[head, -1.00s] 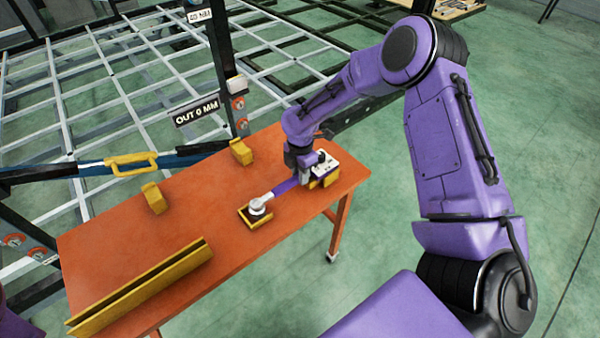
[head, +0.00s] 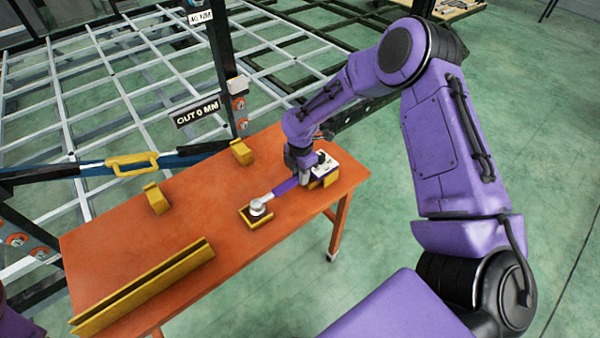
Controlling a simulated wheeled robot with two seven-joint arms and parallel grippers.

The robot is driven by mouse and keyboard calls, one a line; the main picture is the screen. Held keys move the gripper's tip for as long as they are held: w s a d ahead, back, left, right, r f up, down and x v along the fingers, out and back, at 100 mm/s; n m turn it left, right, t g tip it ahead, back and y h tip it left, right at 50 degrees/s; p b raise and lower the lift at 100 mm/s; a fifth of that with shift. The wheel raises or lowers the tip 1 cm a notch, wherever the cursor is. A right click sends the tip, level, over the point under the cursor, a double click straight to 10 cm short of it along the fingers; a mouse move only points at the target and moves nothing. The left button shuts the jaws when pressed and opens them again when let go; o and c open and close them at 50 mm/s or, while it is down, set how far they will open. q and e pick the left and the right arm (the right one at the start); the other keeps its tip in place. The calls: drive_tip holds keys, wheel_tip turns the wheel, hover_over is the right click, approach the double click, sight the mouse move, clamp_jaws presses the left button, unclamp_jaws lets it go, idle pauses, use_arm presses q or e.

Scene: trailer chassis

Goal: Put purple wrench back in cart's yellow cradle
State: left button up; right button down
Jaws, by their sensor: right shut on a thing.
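The purple wrench (head: 286,187) lies at the right end of the orange cart top (head: 200,215). Its silver head (head: 258,207) sits in or just over a small yellow square tray (head: 246,217). Its other end, with a pale boxy part (head: 325,164), is by yellow blocks (head: 329,179) that look like the cradle. My right gripper (head: 297,172) comes down from above and is shut on the wrench's handle; the fingertips are partly hidden. I cannot tell if the wrench rests fully in the cradle. My left gripper is not in view.
A long yellow channel (head: 145,285) lies along the cart's front left. Two yellow brackets (head: 157,198) (head: 241,152) stand at the back edge. A blue-black bar with a yellow handle (head: 132,163) and the white chassis frame are behind. The cart's middle is clear.

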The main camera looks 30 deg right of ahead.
drive_tip(key=shift+c, duration=1.6)
unclamp_jaws()
wheel_tip(320, 180, up, 8)
drive_tip(key=p, duration=0.7)
drive_tip(key=shift+r+p, duration=0.1)
drive_tip(key=shift+p, duration=0.25)
drive_tip(key=shift+a, duration=0.1)
